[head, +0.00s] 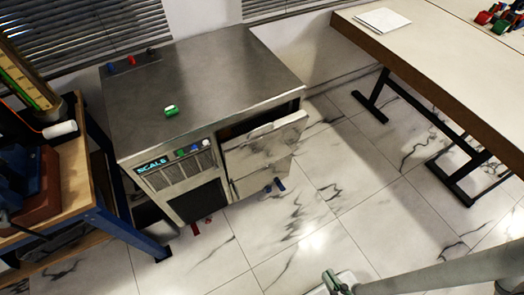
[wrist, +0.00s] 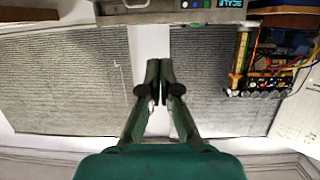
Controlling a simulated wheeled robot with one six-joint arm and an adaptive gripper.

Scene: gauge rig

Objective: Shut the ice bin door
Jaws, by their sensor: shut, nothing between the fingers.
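The steel ice machine (head: 205,75) stands left of centre in the head view, with a lit SCALE display on its front. Its ice bin door (head: 262,150) is the pale panel at the front right. The door stands ajar, and a dark gap shows behind its top edge. My gripper (head: 333,283) is low in the head view, in front of the machine and well apart from the door. In the wrist view my gripper (wrist: 159,78) has its two green fingers together, with nothing between them. The machine's front edge shows at the top of that view.
A wooden workbench with blue legs (head: 80,180) stands close on the machine's left. A long table (head: 450,75) on black legs stands at the right. A green block (head: 171,111) lies on the machine's top. The marble floor (head: 330,200) before the door is mostly clear.

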